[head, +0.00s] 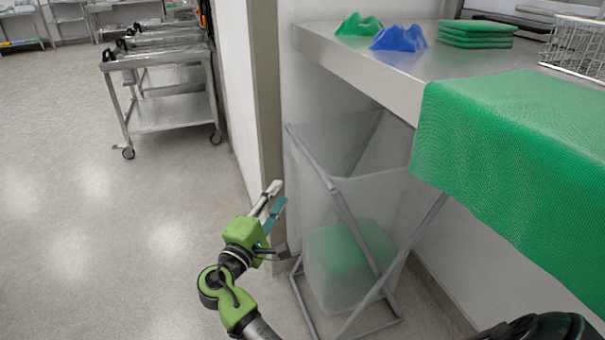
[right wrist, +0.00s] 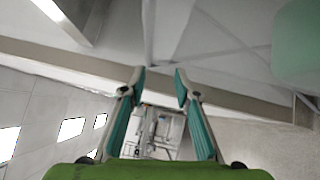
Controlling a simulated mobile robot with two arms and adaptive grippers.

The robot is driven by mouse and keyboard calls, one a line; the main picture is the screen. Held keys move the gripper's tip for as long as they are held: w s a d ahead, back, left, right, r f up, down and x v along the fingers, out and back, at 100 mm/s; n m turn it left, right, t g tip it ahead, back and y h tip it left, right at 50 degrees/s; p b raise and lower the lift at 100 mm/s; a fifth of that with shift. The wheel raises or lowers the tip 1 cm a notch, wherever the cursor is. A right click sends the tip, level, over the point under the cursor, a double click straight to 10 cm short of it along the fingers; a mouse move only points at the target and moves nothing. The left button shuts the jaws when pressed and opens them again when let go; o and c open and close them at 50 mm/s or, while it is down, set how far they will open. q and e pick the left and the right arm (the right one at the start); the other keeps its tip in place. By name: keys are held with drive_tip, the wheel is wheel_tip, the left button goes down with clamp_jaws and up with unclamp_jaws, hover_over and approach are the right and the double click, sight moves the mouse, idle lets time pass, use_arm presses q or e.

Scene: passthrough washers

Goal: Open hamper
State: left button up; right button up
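The hamper (head: 347,237) is a translucent bag on a crossed grey metal frame, under the counter's left end. A green bundle (head: 350,252) shows through its lower part. The bag's upper part is partly hidden by the counter and the green drape, and I cannot tell how far its mouth is spread. My left gripper is not in view.
A steel counter (head: 385,73) overhangs the hamper, with green and blue cloths (head: 400,38), folded green towels (head: 476,34) and a wire basket (head: 575,48). A green drape (head: 520,150) hangs over its edge. A wall edge (head: 268,110) stands behind the gripper. Floor left is clear, with carts (head: 165,85) beyond.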

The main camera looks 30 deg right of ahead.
drive_tip(key=s+r+x, duration=0.1)
drive_tip(key=r+x, duration=0.1)
drive_tip(key=x, duration=1.2)
drive_tip(key=shift+d+r+m+h, duration=0.2)
drive_tip(key=shift+r+m+h, duration=0.1)
drive_tip(key=shift+h, duration=0.1)
clamp_jaws()
